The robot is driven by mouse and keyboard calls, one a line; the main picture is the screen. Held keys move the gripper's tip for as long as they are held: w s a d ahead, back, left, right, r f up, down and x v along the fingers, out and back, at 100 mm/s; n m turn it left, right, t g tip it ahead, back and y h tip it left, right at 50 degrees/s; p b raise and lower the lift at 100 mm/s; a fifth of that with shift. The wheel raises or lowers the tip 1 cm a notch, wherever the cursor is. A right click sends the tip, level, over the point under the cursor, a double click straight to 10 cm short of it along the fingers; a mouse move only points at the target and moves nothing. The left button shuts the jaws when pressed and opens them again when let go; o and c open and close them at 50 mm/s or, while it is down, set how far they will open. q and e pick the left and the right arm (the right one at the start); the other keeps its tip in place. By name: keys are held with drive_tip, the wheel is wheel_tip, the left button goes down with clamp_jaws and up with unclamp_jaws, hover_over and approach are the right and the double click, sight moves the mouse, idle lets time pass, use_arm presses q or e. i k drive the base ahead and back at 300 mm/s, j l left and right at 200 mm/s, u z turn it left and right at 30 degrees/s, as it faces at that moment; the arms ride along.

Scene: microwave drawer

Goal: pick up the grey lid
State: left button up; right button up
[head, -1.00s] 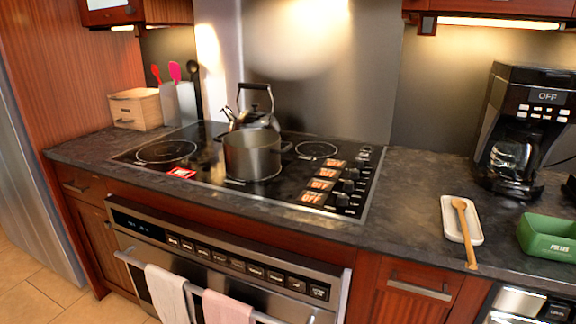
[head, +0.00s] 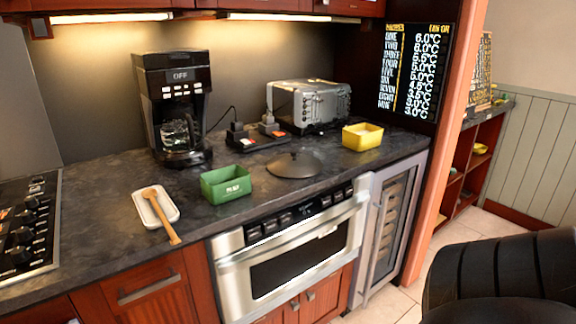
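The grey lid (head: 295,164) lies flat on the dark countertop (head: 240,220), a round dark disc with a small knob at its centre. It sits right of the green bin and in front of the toaster, above the microwave drawer. Nothing covers it. Neither my left nor my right gripper is in view.
A green bin (head: 226,184), a white spoon rest (head: 155,208) with a wooden spoon (head: 163,216), and a coffee maker (head: 175,108) stand left. Sockets (head: 258,138), a toaster (head: 309,104) and a yellow bin (head: 362,136) stand behind. A black curved seat-like shape (head: 500,265) fills the lower right.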

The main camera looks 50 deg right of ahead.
sight(294, 164)
drive_tip(key=z, duration=1.7)
drive_tip(key=l+u, duration=0.1)
drive_tip(key=u, duration=2.1)
drive_tip(key=k+l+u, duration=0.1)
drive_tip(key=l, duration=0.35)
drive_tip(key=k+l+u, duration=0.1)
drive_tip(key=k+l, duration=0.2)
drive_tip(key=l, duration=0.15)
drive_tip(key=k+l+u, duration=0.15)
drive_tip(key=l, duration=0.25)
drive_tip(key=k+l+u, duration=0.1)
drive_tip(key=k+l, duration=0.2)
drive_tip(key=l, duration=0.15)
